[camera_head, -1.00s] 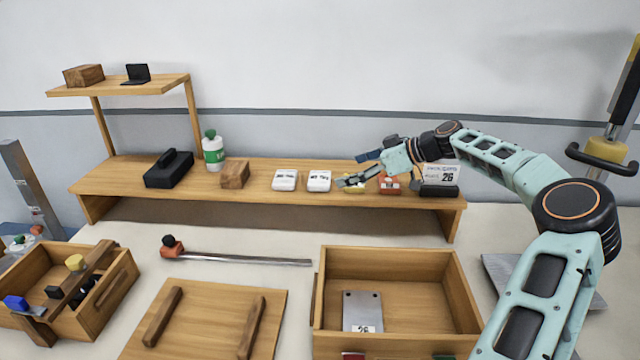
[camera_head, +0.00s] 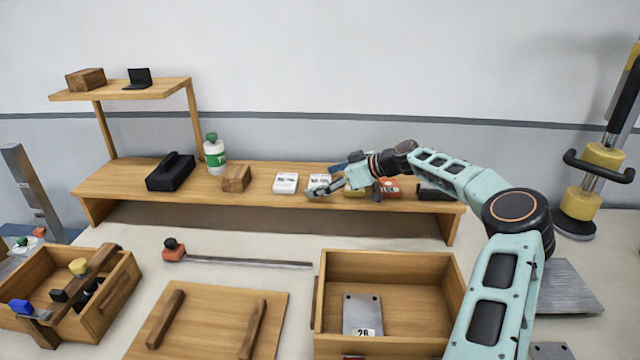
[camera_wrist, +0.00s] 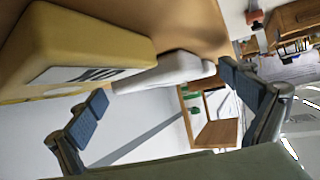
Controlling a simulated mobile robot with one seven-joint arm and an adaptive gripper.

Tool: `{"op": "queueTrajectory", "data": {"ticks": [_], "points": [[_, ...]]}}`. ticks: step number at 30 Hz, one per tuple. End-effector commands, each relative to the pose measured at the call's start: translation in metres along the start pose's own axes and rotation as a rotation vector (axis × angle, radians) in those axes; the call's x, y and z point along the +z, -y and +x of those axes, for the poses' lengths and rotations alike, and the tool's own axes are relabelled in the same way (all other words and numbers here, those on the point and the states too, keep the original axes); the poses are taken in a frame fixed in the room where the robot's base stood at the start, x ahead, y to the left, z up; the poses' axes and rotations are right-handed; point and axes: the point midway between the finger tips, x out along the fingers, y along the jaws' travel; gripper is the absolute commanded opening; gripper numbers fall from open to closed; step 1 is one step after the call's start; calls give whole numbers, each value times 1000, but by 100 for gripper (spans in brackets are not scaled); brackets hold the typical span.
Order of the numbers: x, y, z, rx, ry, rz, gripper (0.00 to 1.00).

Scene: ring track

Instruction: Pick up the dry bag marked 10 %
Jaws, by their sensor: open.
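Two white packets with dark print stand on the long wooden shelf: a left packet (camera_head: 285,183) and a right packet (camera_head: 319,180). Their print is too small to read, so I cannot tell which is marked 10 %. My gripper (camera_head: 325,181) is open at the right packet, partly covering it. In the wrist view a white packet (camera_wrist: 165,72) lies ahead between the two open, blue-padded fingers (camera_wrist: 163,103), with nothing held. A yellow block (camera_wrist: 75,45) with a white label is close by at the left; it also shows in the head view (camera_head: 354,191).
A red-orange item (camera_head: 389,188) stands right of the yellow block. A wooden block (camera_head: 236,178), a green-capped bottle (camera_head: 214,155) and a black case (camera_head: 170,171) stand further left. An open wooden box (camera_head: 390,262) sits in front of the shelf.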

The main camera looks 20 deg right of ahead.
Motion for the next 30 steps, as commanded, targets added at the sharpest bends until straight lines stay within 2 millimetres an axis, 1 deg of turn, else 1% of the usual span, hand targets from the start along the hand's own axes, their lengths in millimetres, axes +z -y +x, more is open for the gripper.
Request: {"op": "queueTrajectory", "data": {"ticks": [5, 17, 25, 30], "points": [[0, 0, 0, 1, 0, 0, 98], [0, 0, 0, 0, 0, 0, 54], [-1, 0, -1, 1, 0, -1, 53], [-9, -1, -5, 2, 0, -3, 53]]}}
